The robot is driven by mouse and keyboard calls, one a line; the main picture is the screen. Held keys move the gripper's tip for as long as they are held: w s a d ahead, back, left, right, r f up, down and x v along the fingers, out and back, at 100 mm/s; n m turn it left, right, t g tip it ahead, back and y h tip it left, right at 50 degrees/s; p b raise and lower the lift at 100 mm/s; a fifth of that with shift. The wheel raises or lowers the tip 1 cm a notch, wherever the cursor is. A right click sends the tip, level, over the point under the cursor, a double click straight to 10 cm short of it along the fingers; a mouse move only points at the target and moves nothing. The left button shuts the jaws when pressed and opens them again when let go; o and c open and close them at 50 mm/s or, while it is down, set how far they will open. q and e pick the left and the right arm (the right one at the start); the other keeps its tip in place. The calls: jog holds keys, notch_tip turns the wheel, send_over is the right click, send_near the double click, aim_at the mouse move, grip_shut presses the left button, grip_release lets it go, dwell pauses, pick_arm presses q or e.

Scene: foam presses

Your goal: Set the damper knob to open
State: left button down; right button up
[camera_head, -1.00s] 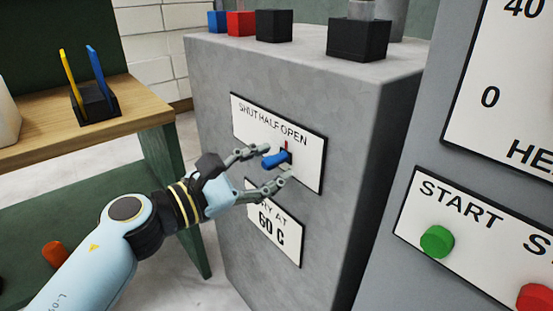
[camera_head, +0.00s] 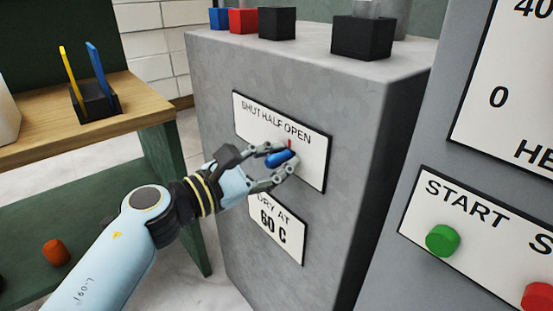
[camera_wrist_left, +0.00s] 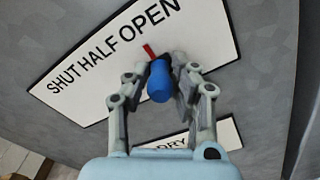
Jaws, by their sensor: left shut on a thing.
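The damper knob (camera_head: 280,158) is blue, with a red mark at its top, on a white plate (camera_head: 315,170) lettered SHUT HALF OPEN. In the left wrist view the knob (camera_wrist_left: 160,82) sits between the fingers, and its red mark points up below the gap between HALF and OPEN. My left gripper (camera_head: 283,163) is shut on the knob, one finger on each side; it fills the lower middle of the left wrist view (camera_wrist_left: 163,85). The fingers hide parts of the knob's sides and the plate. My right gripper is not in view.
A second plate (camera_head: 286,246) reading DRY AT 60 C is below the knob, partly behind my gripper. A grey panel with a green START button (camera_head: 443,240) and a red button (camera_head: 538,297) stands at right. A wooden-topped bench (camera_head: 130,102) stands at left.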

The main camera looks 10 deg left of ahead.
pick_arm(q)
jog(key=shift+s+d+f, duration=0.1)
jog(key=shift+s+d, duration=0.35)
jog(key=shift+d, duration=0.05)
jog(key=c, duration=1.1)
grip_release()
jog(key=shift+f, duration=0.15)
jog(key=shift+s+a, duration=0.2)
jog(key=shift+s, duration=0.1)
jog(key=v, duration=1.1)
jog(key=shift+s, duration=0.15)
